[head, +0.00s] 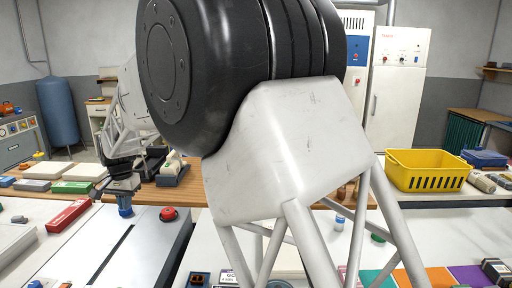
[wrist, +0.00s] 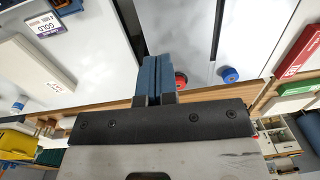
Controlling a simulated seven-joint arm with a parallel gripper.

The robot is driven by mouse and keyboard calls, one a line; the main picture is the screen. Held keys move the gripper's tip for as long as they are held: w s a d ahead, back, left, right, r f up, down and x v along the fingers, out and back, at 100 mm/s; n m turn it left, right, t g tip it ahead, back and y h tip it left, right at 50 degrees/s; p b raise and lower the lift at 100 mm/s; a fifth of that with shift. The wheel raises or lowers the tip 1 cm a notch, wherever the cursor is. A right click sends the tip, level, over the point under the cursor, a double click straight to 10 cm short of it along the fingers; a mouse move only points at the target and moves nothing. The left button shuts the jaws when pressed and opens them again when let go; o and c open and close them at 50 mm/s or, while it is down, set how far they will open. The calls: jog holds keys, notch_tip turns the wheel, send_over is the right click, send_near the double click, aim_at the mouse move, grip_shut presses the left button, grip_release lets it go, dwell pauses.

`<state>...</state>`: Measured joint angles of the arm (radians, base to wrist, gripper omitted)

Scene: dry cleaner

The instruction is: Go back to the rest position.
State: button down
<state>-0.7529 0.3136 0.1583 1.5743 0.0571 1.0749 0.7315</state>
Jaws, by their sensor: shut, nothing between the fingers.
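My gripper (wrist: 153,76) shows in the wrist view as two blue fingers side by side, pressed together with nothing between them. They point over the white and grey worktop. In the head view, my arm's large black joint and pale link fill the middle and hide much of the counter. The far end of my arm hangs at the left, above the counter; its fingertips are too small to make out clearly there.
A red box (head: 68,216) lies to the left. A yellow basket (head: 426,171) stands at right. Bare white counter (head: 428,232) lies in front of it.

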jog(key=s+d+r, duration=0.3)
jog(key=d, duration=1)
jog(key=s+d+r+t, duration=0.1)
jog(key=s+d+r, duration=0.2)
jog(key=d, duration=0.9)
jog(key=s+d+r, duration=0.3)
jog(key=d+r, duration=0.1)
jog(key=d, duration=0.9)
jog(key=s+d+f+t, duration=0.1)
jog(key=s+d+f, duration=0.2)
jog(key=s+d, duration=0.8)
jog(key=s+d+f, duration=0.3)
jog(key=s+d, duration=0.9)
jog(key=s, duration=0.2)
jog(key=shift+s+d+f+t+h, duration=0.2)
jog(key=shift+f+t+h, duration=0.1)
jog(key=shift+t+h, duration=0.1)
jog(key=shift+w, duration=0.2)
